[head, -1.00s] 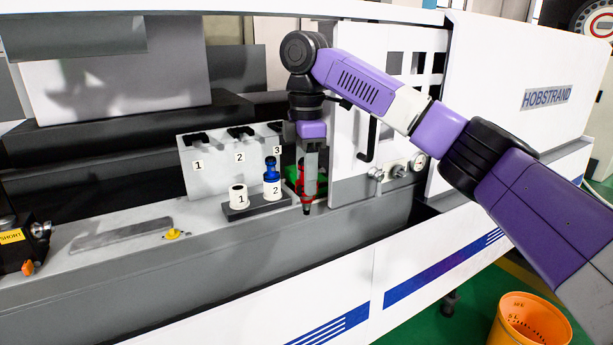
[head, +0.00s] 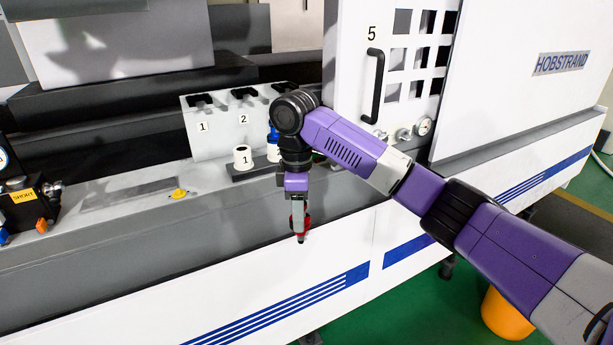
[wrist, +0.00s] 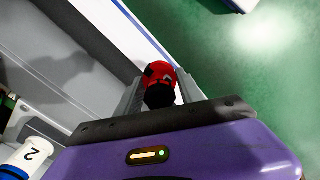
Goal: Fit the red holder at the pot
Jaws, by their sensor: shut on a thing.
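My gripper (head: 299,208) points down and is shut on the red holder (head: 307,223), in front of the machine's ledge edge. The wrist view shows the red holder (wrist: 162,72) between the two fingers, with a dark end towards the camera. White pot 1 (head: 242,160) stands open and empty-looking on a dark base (head: 250,174), up and left of my gripper. White pot 2 (head: 272,155) is beside it, with a blue holder (head: 273,132) standing in it. My wrist partly hides pot 2. Pot 2 also shows in the wrist view (wrist: 38,152).
A grey plate with black numbered forks (head: 215,130) stands behind the pots. A white door with a black handle (head: 374,85) is to the right. A yellow knob (head: 179,194) and a box marked SHORT (head: 25,205) are to the left. An orange bin (head: 505,315) stands on the floor.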

